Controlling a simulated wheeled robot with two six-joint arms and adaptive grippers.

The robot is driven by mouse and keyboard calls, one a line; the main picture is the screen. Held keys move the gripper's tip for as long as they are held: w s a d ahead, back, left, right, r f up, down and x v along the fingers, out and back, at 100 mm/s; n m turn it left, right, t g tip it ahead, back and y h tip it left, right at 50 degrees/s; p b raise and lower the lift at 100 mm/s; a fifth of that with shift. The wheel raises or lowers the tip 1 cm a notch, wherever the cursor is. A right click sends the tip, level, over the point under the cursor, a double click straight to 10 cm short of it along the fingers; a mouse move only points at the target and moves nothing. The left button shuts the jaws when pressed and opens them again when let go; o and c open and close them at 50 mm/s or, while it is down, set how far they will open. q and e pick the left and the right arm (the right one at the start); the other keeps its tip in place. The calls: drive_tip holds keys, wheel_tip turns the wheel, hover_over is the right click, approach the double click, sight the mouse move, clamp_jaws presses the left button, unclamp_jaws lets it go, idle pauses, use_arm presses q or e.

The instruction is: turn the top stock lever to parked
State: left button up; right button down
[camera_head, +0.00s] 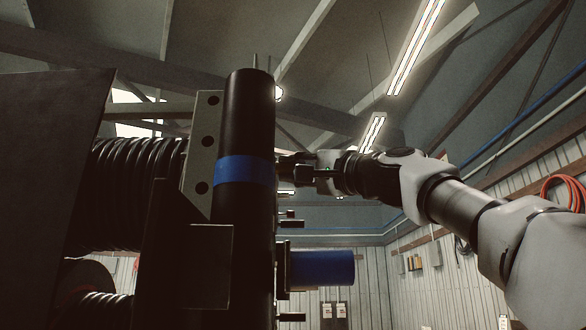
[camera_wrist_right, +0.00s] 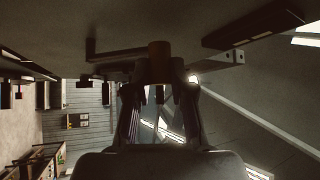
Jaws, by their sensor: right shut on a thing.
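My right gripper (camera_head: 290,168) reaches in from the right, against the far side of a black upright cylinder with a blue band (camera_head: 244,170). Its fingertips are partly hidden there. In the right wrist view my right gripper (camera_wrist_right: 160,88) is shut on a short brownish knob (camera_wrist_right: 159,50), which I take to be the grip of the top stock lever. A dark bar (camera_wrist_right: 112,55) runs to the left of the knob. The lever's angle and any parked mark cannot be made out. My left gripper is not in view.
Black coiled hose (camera_head: 135,195) and a dark panel (camera_head: 50,170) fill the left. Below my right gripper, small dark pegs (camera_head: 290,224) and a blue cylinder (camera_head: 322,268) stick out to the right. The space right of the blue cylinder looks open.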

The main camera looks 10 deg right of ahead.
drive_tip(key=f+n+b, duration=0.1)
drive_tip(key=b, duration=0.1)
drive_tip(key=s+n+y+b, duration=0.1)
drive_tip(key=f+n+y+b, duration=0.1)
drive_tip(key=b, duration=0.1)
drive_tip(key=shift+s+a+f+b, duration=0.25)
drive_tip(key=shift+s+f+b, duration=0.05)
drive_tip(key=shift+f+b, duration=0.05)
drive_tip(key=c, duration=1.3)
unclamp_jaws()
drive_tip(key=o, duration=0.3)
drive_tip(key=shift+w+a, duration=0.2)
drive_tip(key=shift+a, duration=0.1)
